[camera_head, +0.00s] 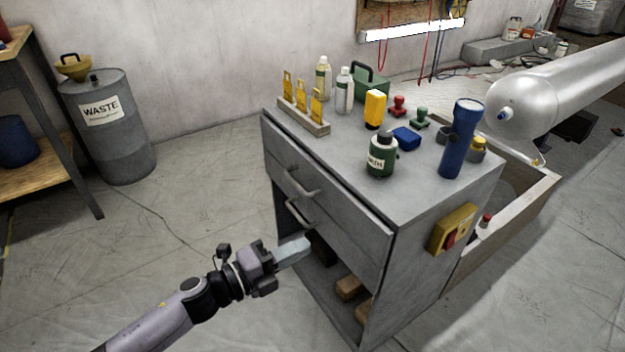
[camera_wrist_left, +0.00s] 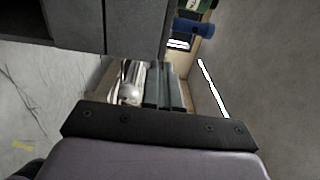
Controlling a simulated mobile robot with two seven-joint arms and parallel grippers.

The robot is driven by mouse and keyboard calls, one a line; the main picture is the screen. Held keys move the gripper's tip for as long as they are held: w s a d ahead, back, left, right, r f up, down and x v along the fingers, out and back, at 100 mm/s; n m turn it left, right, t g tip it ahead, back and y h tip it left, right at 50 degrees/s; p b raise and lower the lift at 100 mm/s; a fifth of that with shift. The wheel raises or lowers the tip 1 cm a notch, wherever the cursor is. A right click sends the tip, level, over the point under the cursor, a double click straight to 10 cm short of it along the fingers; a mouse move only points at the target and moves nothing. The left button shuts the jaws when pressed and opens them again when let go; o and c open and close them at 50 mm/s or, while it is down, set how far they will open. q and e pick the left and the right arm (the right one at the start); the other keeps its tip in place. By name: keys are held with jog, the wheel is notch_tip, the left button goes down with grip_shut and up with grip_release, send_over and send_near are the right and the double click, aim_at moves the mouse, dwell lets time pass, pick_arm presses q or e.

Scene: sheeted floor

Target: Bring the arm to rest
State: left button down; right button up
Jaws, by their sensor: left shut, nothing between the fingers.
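My left arm comes in from the lower left in the head view. Its gripper (camera_head: 296,250) is shut and empty, held in front of the grey cabinet (camera_head: 345,205) near the lower drawer handle. I cannot tell whether it touches the cabinet front. In the left wrist view the shut fingers (camera_wrist_left: 163,88) point away from the camera, and the cabinet (camera_wrist_left: 80,25) fills the upper left. My right gripper is in neither view.
The cabinet top holds a blue flashlight (camera_head: 461,138), a green bottle (camera_head: 381,158), white bottles and several small coloured items. A red-and-yellow switch box (camera_head: 452,230) sits on its side. A waste drum (camera_head: 112,135) stands at the back left. Floor left of the cabinet is clear.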

pick_arm(q)
jog(key=s+a+f+n+y, duration=0.65)
jog(key=s+n, duration=0.25)
jog(key=n, duration=0.4)
jog(key=s+a+f+n+y, duration=0.55)
jog(key=s+a+n, duration=0.35)
jog(key=n, duration=0.5)
notch_tip(320, 180, up, 14)
jog(key=s+p, duration=0.1)
jog(key=p, duration=1.5)
jog(key=shift+s+a+f+y, duration=0.2)
jog(key=shift+s+a+y, duration=0.2)
